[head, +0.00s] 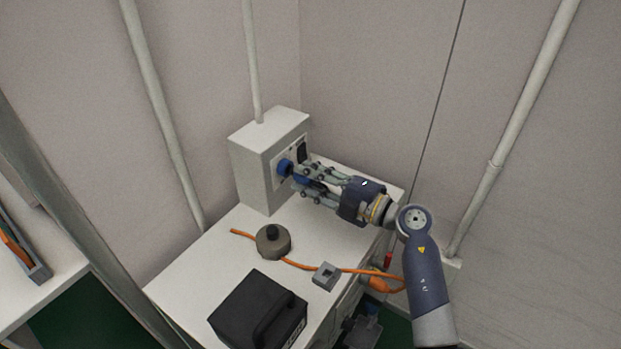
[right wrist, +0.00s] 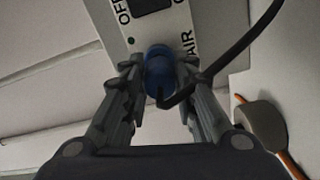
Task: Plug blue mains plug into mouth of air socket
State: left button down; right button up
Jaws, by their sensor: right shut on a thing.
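The air socket (head: 284,167) is a blue round fitting on the face of a pale grey wall box (head: 252,172). It also shows in the right wrist view (right wrist: 158,54), beside the printed word AIR. My right gripper (head: 295,178) is shut on the blue mains plug (head: 311,184), its fingertips close to the socket. In the right wrist view the plug (right wrist: 160,82) lies between the fingers (right wrist: 159,80), in line with the socket, and a black cable curves off to the upper right. The fingers partly hide the plug; I cannot tell whether it is inside the mouth. My left gripper is out of view.
The white bench top (head: 205,262) carries a round grey-brown weight (head: 273,243), a small grey block (head: 326,276), a black case with a handle (head: 250,312) and an orange cable (head: 297,265). A dark switch (head: 301,152) sits beside the socket. Walls stand close behind.

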jog(key=shift+x, duration=1.1)
